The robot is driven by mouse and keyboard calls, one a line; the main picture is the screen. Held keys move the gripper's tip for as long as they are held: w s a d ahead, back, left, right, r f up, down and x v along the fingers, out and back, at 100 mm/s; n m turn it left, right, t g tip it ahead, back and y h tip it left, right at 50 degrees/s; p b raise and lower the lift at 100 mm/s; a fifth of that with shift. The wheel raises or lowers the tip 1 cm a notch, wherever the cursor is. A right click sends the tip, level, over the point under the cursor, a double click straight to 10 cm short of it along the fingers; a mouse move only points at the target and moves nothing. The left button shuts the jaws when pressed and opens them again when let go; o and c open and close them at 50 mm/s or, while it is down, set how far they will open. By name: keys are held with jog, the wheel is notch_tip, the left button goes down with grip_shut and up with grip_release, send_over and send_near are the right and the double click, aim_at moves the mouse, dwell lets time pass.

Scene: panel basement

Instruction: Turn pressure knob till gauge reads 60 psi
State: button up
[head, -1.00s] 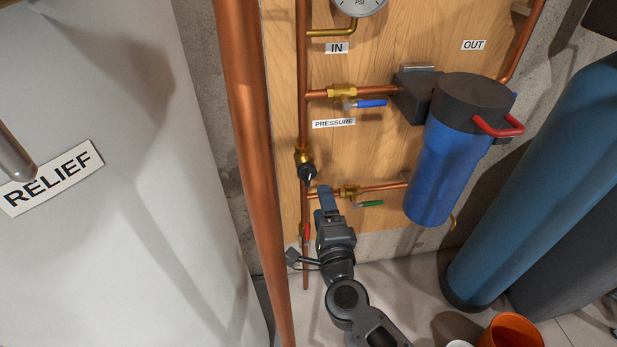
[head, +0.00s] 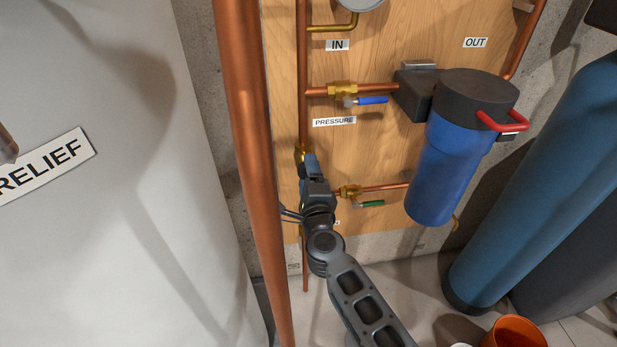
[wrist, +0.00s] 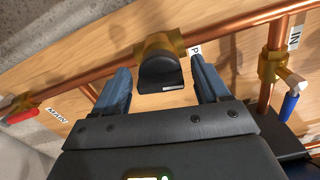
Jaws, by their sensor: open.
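The pressure knob (wrist: 160,73) is black with a pale mark on its edge, set on a brass fitting (wrist: 158,44) in the copper pipe. In the wrist view it sits between the two blue fingers of my gripper (wrist: 162,84), with a gap on each side. My gripper (head: 308,165) is open and hides the knob in the head view. The brass fitting shows just above the fingers there. The gauge (head: 360,3) is cut off by the top edge, so its reading is out of sight. The PRESSURE label (head: 334,121) is above the gripper.
A thick copper pipe (head: 255,150) stands close left of my arm. Valves with a blue handle (head: 373,100) and a green handle (head: 371,203) are to the right, beside the blue filter housing (head: 440,165). A red valve handle (wrist: 20,116) is at left in the wrist view.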

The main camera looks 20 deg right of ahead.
jog(key=c, duration=1)
jog(key=shift+n, duration=0.3)
jog(key=n+p, duration=0.3)
jog(key=shift+r, duration=0.15)
jog(key=shift+n+p, duration=1.7)
jog(key=shift+n, duration=0.6)
jog(key=shift+f, duration=0.2)
jog(key=o, duration=1)
